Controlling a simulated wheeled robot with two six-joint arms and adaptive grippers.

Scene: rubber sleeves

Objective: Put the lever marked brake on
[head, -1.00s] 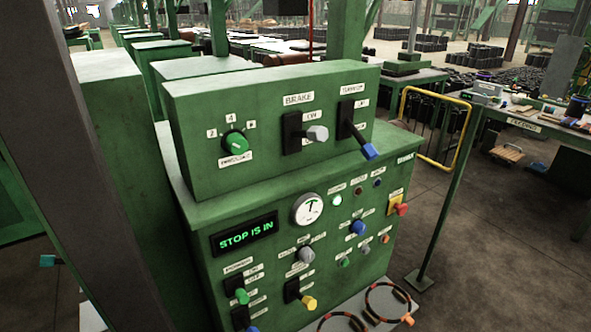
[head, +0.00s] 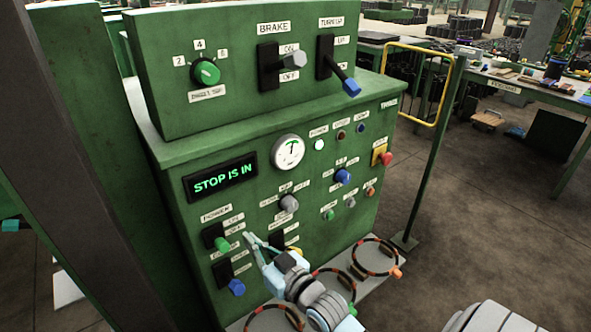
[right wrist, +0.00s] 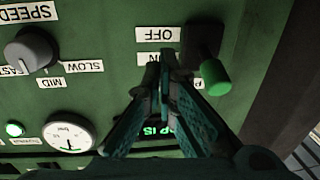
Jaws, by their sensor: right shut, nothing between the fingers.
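The lever marked BRAKE is on the upper box of the green machine in the head view. It has a black plate (head: 267,68) and a grey knob (head: 298,60). The knob sticks outward beside the ON label (head: 290,48), above OFF (head: 289,76). My right gripper (head: 249,238) is low in front of the lower panel, well below the brake lever, near the green-knobbed power lever (head: 222,243). In the right wrist view the gripper (right wrist: 166,70) is shut and empty, partly covering the display. The brake lever is outside that view. My left gripper is not in view.
A blue-knobbed lever marked TURN UP (head: 350,88) stands just right of the brake lever. A dial (head: 205,71) is to its left. Below are a lit display (head: 220,183), a gauge (head: 288,151) and several knobs. A yellow rail (head: 425,120) stands at right.

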